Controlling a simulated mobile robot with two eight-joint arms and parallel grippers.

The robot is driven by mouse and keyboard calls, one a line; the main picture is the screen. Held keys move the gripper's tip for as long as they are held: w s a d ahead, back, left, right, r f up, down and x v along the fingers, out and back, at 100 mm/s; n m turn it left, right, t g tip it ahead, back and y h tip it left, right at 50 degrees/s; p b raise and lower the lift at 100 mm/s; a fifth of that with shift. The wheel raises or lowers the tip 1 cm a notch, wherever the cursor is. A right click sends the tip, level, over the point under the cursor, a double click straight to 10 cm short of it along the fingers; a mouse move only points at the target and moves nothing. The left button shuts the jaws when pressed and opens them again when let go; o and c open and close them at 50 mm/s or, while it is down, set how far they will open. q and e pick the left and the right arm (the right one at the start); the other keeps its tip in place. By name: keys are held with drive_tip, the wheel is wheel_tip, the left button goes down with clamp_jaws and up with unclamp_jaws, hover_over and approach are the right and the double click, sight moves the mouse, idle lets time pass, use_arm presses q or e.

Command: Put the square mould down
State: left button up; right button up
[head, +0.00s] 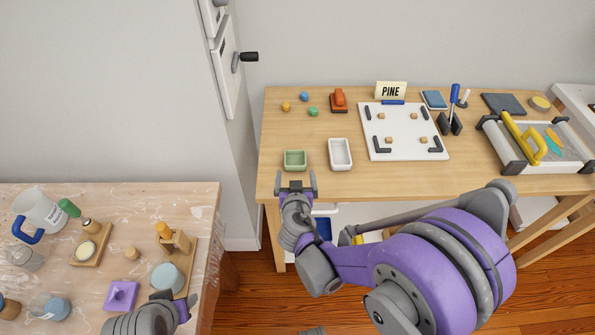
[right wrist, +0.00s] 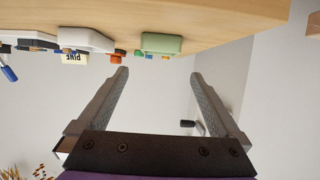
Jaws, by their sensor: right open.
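A purple square piece (head: 121,296), which looks like the square mould, lies on the left workbench (head: 205,205) near its front. My left gripper (head: 180,301) is just to the right of it, seen from above and partly cut by the lower edge; its fingers are hard to make out. My right gripper (head: 297,181) is open and empty at the front edge of the right table, just in front of a green tray (head: 295,168). The right wrist view shows its two fingers (right wrist: 160,75) wide apart with nothing between them, and the green tray (right wrist: 161,43) beyond.
A white tray (head: 340,162) stands beside the green one. A white board (head: 378,150) with small wooden blocks and a PINE sign (head: 391,90) are farther back. On the left bench stand a jug (head: 40,210), wooden stands and a grey-blue round piece (head: 167,277).

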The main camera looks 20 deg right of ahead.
drive_tip(key=s+d+n+g+y, duration=0.1)
drive_tip(key=s+g, duration=0.3)
drive_tip(key=s, duration=0.8)
drive_tip(key=s+d+r+n+g+y, duration=0.1)
drive_tip(key=s+g, duration=0.3)
drive_tip(key=s, duration=0.9)
drive_tip(key=shift+d+r+n+y, duration=0.15)
drive_tip(key=shift+r+n+y, duration=0.1)
drive_tip(key=shift+n+y, duration=0.5)
drive_tip(key=shift+s, duration=0.1)
drive_tip(key=shift+c, duration=0.2)
